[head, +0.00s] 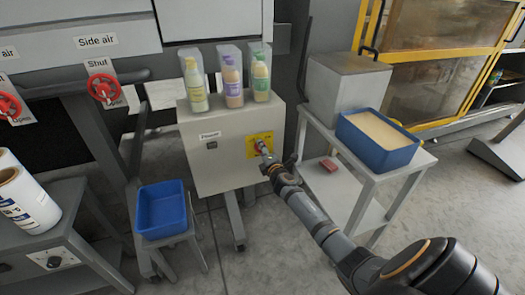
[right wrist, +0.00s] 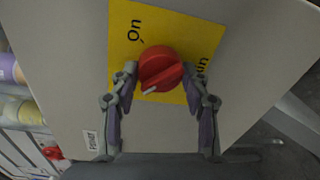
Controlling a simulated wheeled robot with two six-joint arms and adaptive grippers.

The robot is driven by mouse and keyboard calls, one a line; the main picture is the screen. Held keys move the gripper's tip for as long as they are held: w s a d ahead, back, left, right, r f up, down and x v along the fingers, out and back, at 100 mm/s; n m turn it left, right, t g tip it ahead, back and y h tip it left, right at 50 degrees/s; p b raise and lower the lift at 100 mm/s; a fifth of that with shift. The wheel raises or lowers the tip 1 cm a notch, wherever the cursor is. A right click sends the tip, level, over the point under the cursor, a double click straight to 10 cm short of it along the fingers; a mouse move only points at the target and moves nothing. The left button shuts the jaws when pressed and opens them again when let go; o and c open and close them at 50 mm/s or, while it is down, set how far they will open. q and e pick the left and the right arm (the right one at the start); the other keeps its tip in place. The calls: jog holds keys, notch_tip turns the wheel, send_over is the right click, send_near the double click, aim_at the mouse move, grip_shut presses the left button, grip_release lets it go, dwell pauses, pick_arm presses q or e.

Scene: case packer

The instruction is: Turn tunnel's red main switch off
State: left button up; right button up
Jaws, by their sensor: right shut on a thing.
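The red main switch (head: 261,146) is a round knob on a yellow plate (head: 251,140) on the front of a light grey cabinet (head: 214,165). In the right wrist view the red knob (right wrist: 161,66) shows a raised grip bar and a white mark at its lower left. The yellow plate (right wrist: 124,62) reads "On"; another word is partly hidden. My right gripper (head: 265,154) is at the knob; in the right wrist view its fingers (right wrist: 160,76) are shut on the knob from both sides. My left gripper is not in view.
A blue bin (head: 163,210) is on a low stand at left. A blue tray (head: 375,160) and grey box (head: 345,88) sit on a cart at right. Red valve wheels (head: 103,88) are at far left.

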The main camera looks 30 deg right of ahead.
jog(key=o, duration=1.2)
jog(key=shift+c, duration=0.2)
jog(key=f+v, duration=0.1)
jog(key=v, duration=1.1)
jog(key=shift+r, duration=0.4)
